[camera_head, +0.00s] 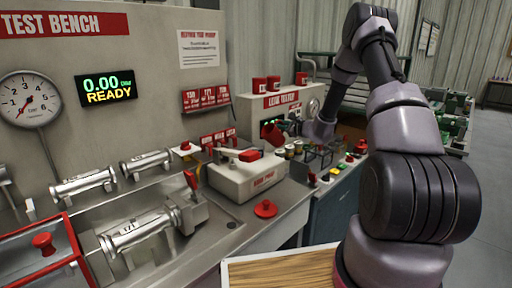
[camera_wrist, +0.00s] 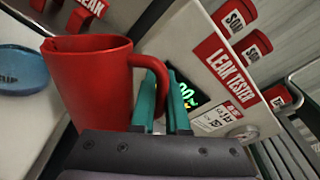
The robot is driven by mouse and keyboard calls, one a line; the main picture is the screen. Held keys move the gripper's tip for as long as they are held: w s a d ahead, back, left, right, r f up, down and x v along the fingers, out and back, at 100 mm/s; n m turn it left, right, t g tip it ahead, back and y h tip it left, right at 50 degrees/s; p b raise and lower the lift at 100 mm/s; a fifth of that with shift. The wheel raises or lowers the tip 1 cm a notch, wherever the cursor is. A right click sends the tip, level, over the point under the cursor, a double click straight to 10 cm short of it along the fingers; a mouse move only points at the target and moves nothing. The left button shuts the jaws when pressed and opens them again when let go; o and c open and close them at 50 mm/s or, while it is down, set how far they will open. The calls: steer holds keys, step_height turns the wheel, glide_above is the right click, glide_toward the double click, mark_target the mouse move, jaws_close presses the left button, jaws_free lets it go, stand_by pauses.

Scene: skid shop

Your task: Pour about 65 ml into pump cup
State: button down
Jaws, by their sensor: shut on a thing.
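A red jug (camera_wrist: 95,80) fills the left middle of the wrist view. My gripper (camera_wrist: 160,95) has its teal fingers closed on the jug's handle. In the head view the jug (camera_head: 271,133) is small, in front of the white leak tester, with my gripper (camera_head: 294,127) at its right. The jug looks tilted against the leak tester's lines. Its inside and any liquid cannot be made out. I cannot pick out the pump cup for certain; several small cups or jars (camera_head: 298,147) stand below and right of the jug.
The leak tester (camera_head: 285,100) stands close behind, with red cups on top. A blue round dish (camera_wrist: 18,70) lies at the wrist view's left. A white machine (camera_head: 245,178) and a red knob (camera_head: 265,209) are on the bench nearer me. The test bench display reads 0.00, READY.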

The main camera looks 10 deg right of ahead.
steer(key=w+d+f+m+y+b, duration=0.1)
steer(key=w+d+f+m, duration=0.1)
steer(key=d+f+m, duration=0.3)
steer(key=shift+w+d+m+t, duration=0.15)
steer(key=shift+d+m+t, duration=0.3)
steer(key=shift+m, duration=0.75)
stand_by(0.6)
